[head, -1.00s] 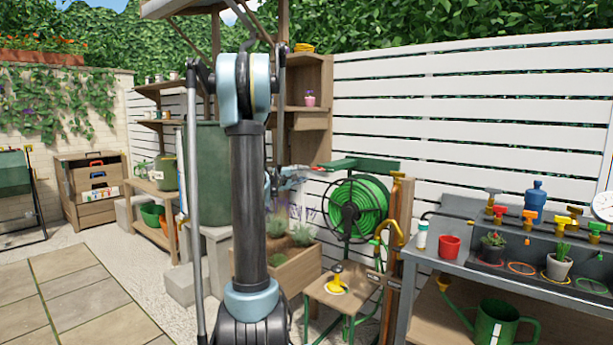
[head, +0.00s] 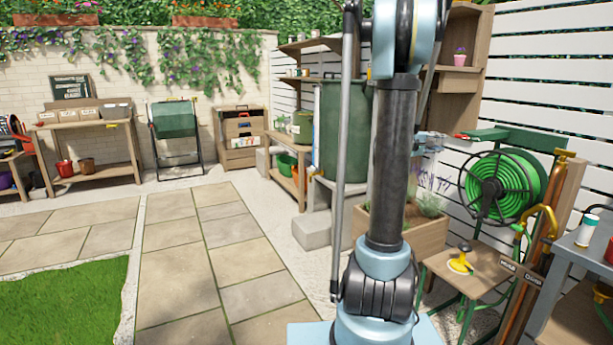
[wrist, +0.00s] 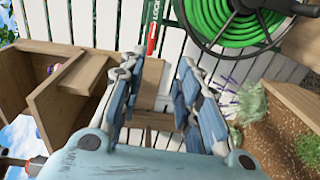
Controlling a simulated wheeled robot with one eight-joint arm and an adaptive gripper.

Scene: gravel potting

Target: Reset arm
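My arm rises at right of centre in the head view, and its upper part runs out of the top of the frame. My gripper (head: 430,142) shows small behind the arm, partly hidden, in front of the wooden shelf and fence. In the wrist view my gripper (wrist: 157,65) has its two blue-grey fingers spread apart. The gap between them is empty, with wood and white slats seen beyond. Nothing is held.
A green hose reel (head: 505,188) stands right of the arm, with a small wooden stand (head: 480,268) below it. A planter box (head: 420,235) and green barrel (head: 342,130) are behind the arm. Paving (head: 190,260) and grass (head: 65,305) at left are clear.

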